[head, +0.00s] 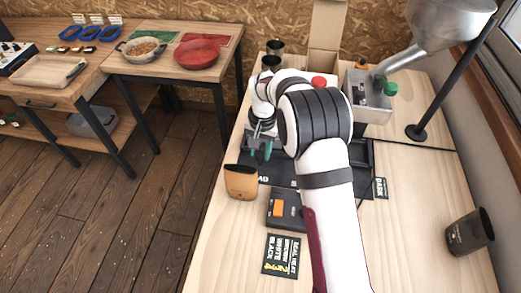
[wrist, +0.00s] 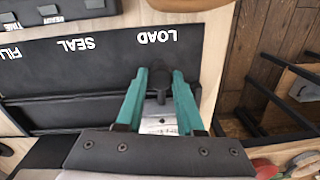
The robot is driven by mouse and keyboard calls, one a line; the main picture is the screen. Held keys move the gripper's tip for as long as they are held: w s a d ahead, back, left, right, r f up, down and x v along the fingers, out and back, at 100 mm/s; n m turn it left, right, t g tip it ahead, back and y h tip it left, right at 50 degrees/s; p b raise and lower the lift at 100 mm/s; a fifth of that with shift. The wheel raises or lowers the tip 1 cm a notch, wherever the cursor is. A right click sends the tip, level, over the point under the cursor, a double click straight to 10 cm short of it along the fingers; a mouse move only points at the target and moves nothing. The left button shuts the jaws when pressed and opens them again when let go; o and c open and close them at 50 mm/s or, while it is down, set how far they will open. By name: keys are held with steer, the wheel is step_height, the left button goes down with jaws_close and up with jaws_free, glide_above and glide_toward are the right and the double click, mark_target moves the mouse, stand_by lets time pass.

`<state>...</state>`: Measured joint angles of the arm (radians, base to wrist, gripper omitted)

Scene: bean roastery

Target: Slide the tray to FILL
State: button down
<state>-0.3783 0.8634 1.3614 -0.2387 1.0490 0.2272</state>
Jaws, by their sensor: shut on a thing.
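The black track (wrist: 60,75) lies on the bench, with the words FILL, SEAL and LOAD in the wrist view. It also shows in the head view (head: 278,172), partly hidden by my arm. My gripper (wrist: 160,80) is at the LOAD end, its teal fingers shut on a dark knob (wrist: 161,92). I take this knob to be the tray's handle. A pale, marked piece (wrist: 158,125) shows below it between the fingers; the rest of the tray is hidden or cannot be told apart. In the head view my gripper (head: 262,150) is at the track's left end.
A tan pouch (head: 240,183) and a black device with an orange panel (head: 275,208) stand in front of the track. Behind are a grey box with a green button (head: 366,98), a metal hopper (head: 450,25) and a cardboard box (head: 325,35).

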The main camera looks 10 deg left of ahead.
stand_by(0.7)
steer(key=d, duration=2.6)
steer(key=shift+d, duration=0.25)
steer(key=shift+d, duration=0.15)
steer(key=c, duration=0.7)
jaws_free()
steer(key=shift+o, duration=0.9)
steer(key=shift+r, duration=0.1)
step_height(320, 180, up, 16)
steer(key=shift+d+f, duration=0.2)
